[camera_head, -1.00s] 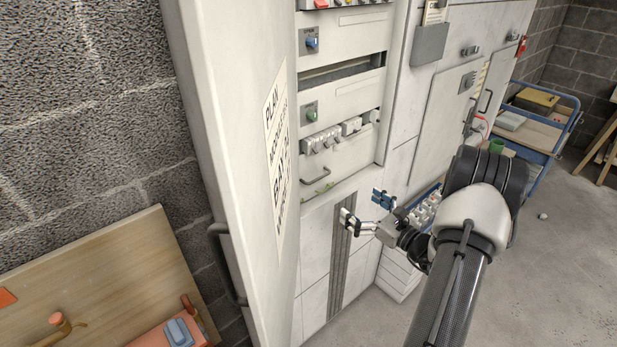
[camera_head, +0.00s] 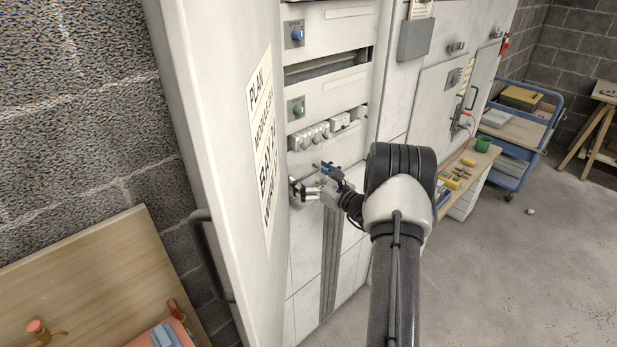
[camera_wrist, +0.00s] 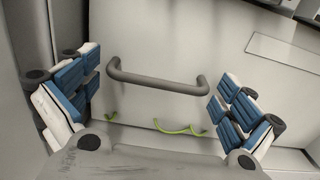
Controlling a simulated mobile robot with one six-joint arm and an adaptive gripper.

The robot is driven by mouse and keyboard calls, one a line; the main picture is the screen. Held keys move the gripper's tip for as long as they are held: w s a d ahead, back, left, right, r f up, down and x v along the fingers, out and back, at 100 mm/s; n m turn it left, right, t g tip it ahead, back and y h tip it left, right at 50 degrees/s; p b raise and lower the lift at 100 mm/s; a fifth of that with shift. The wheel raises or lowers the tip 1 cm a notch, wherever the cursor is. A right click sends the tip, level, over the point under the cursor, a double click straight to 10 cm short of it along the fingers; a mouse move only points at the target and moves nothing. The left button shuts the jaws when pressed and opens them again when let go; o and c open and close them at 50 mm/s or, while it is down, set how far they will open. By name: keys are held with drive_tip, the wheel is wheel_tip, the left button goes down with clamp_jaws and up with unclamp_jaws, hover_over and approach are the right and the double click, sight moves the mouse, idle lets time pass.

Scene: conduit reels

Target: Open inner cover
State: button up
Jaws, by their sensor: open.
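The inner cover (camera_wrist: 180,45) is a pale flat panel with a grey bar handle (camera_wrist: 158,82), seen in the wrist view. My gripper (camera_wrist: 160,105) is open, with one blue-padded finger to the left of the handle and one to the right. The handle lies crosswise between the fingers and a little beyond them; I cannot tell whether anything touches. In the head view my gripper (camera_head: 314,182) is at the lower front of the open cabinet, below a row of breakers (camera_head: 322,132). There the gripper hides the handle.
The tall outer door (camera_head: 205,120) stands open at the left, close to my gripper. A wooden bench (camera_head: 90,270) is at the lower left. A worktop with a green cup (camera_head: 483,144) and a blue cart (camera_head: 520,130) are to the right. Green-yellow wire (camera_wrist: 180,130) shows below the handle.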

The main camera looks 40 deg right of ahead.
drive_tip(key=shift+c, duration=0.4)
drive_tip(key=c, duration=1.3)
